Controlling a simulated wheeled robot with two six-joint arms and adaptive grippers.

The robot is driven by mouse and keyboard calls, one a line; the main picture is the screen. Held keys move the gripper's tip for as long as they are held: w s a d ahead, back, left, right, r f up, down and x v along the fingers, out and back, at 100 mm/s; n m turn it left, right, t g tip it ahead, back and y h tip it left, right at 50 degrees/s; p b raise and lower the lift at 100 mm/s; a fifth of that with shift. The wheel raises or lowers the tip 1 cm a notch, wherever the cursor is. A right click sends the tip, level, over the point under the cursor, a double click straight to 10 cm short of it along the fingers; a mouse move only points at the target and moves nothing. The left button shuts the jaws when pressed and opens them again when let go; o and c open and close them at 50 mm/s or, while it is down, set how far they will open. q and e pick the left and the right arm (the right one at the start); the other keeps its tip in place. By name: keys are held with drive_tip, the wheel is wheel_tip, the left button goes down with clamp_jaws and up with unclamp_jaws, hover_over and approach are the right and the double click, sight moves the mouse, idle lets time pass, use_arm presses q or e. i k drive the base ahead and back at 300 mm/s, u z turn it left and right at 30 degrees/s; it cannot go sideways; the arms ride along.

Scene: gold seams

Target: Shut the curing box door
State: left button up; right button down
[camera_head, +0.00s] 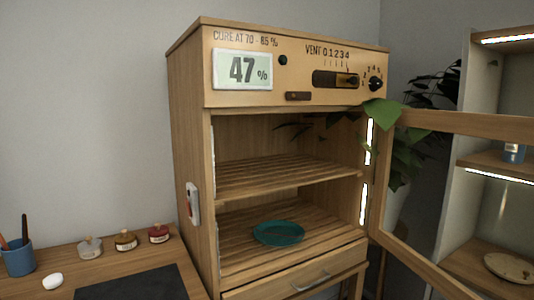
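The wooden curing box (190,140) stands in the middle of the head view. Its front is open. Its door (455,123), a wooden frame around a see-through pane, is swung wide open to the right, hinged on the box's right side. A teal plate (279,233) lies on the lower slatted shelf, and the upper shelf (285,176) looks empty. The display (242,70) reads 47 %. Neither of my grippers is in view.
A table at the left holds a blue cup (18,259) with tools, several small jars (125,241), a white lump (53,280) and a dark mat (140,286). A leafy plant (384,112) overlaps the box's right edge by the hinge. Lit shelves (492,162) stand behind the door.

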sight(507, 128)
drive_tip(key=u, duration=1)
drive_tip(key=k, duration=0.6)
drive_tip(key=z, duration=1.15)
